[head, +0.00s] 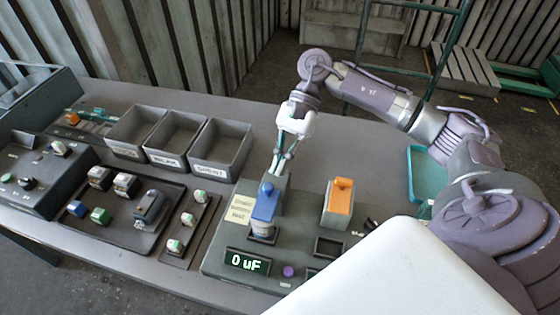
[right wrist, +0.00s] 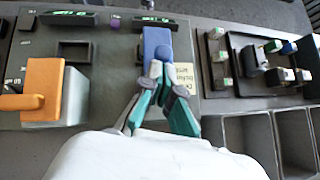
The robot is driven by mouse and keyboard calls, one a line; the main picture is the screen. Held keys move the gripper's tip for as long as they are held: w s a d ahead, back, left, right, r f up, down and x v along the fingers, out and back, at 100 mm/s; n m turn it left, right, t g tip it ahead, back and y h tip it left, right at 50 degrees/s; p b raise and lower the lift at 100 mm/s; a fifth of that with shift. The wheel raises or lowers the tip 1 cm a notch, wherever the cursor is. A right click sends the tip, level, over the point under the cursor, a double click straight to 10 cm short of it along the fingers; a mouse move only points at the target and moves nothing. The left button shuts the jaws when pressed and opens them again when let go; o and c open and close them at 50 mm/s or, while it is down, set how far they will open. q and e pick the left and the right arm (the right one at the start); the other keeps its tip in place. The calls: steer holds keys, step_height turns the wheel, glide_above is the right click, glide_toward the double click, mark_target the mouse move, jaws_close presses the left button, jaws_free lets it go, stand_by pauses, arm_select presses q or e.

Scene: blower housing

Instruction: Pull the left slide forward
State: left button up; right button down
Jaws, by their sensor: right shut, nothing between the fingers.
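The left slide is a blue block (head: 264,205) on the grey tester panel (head: 225,262). It stands beside a yellow paper label, behind the display reading "0 uF". In the right wrist view the blue block (right wrist: 156,42) is at top centre. My right gripper (head: 273,174) is shut and empty, pointing down at the far side of the blue block. In the right wrist view its fingertips (right wrist: 156,72) overlap the block's near edge; I cannot tell whether they touch it. The orange slide (head: 341,197) stands to the right; it also shows in the wrist view (right wrist: 42,88). My left gripper is not in view.
Three grey bins (head: 220,147) stand behind and left of the panel. A dark tray (head: 125,215) with small blocks and parts lies to the left. A teal tray (head: 424,177) is at the right. The table behind the panel is mostly bare.

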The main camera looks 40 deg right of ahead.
steer(key=v, duration=1)
steer(key=shift+d, duration=0.3)
